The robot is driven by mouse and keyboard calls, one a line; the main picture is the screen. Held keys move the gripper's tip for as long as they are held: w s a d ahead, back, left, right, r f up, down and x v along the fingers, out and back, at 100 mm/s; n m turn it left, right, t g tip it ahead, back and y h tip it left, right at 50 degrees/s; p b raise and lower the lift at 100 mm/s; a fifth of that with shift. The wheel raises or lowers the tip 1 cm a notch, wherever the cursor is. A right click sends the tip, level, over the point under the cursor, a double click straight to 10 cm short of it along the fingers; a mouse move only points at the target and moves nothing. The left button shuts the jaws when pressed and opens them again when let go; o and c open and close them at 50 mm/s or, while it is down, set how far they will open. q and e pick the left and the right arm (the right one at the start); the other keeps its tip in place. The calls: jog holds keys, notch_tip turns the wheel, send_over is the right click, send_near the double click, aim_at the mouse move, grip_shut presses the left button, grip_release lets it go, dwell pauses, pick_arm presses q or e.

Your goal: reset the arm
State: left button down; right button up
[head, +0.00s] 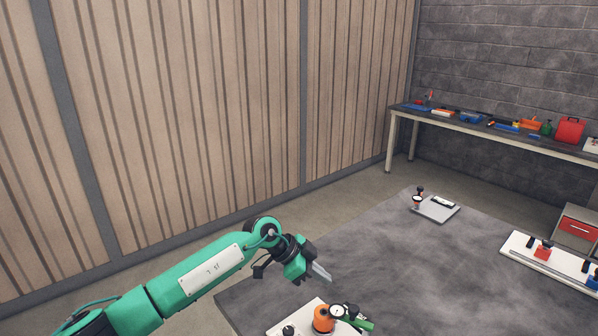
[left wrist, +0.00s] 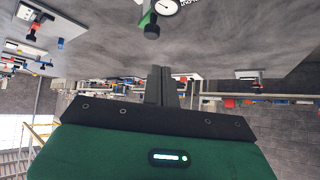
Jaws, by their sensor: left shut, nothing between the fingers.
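My left arm (head: 205,275) is green and reaches in from the lower left in the head view. Its gripper (head: 321,272) hangs in the air over the grey mat, a little above and left of a white board with an orange part. The fingers are together and hold nothing. In the left wrist view the two dark fingers (left wrist: 161,86) also show pressed together, with nothing between them. My right gripper is not in the head view.
A white board (head: 285,322) with an orange part (head: 323,318), a gauge (head: 337,311) and a green handle (head: 361,323) lies near the gripper. A grey plate (head: 436,209) and another white board (head: 551,262) lie farther off. A workbench (head: 480,128) stands at the back wall.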

pick_arm(q)
jog(key=s+d+r+t+h, duration=0.3)
jog(key=s+d+r+h, duration=0.35)
jog(key=h, duration=0.25)
jog(key=a+r+n+t, duration=0.3)
jog(key=a+n+t, duration=0.35)
jog(key=t, duration=0.35)
jog(key=s+a+f+n+y, duration=0.4)
jog(key=a+f+n+y, duration=0.2)
jog(key=a+f+y, duration=0.4)
jog(key=s+a+f+n+y, duration=0.4)
jog(key=a+f+n+y, duration=0.3)
jog(key=a, duration=0.5)
jog(key=s+a+f+m+g+y, duration=0.1)
jog(key=s+a+f+g, duration=0.35)
jog(key=s, duration=0.75)
jog(key=s+a+f+m+g, duration=0.25)
jog(key=s+f+g, duration=0.2)
jog(key=s, duration=0.75)
notch_tip(320, 180, down, 32)
jog(key=s+r+g, duration=0.1)
jog(key=g, duration=0.1)
jog(key=s+a+f, duration=0.1)
jog(key=s+f, duration=0.8)
jog(key=s+a+f+g, duration=0.1)
jog(key=s+a+f, duration=0.1)
jog(key=s+f, duration=0.8)
jog(key=shift+a, duration=0.3)
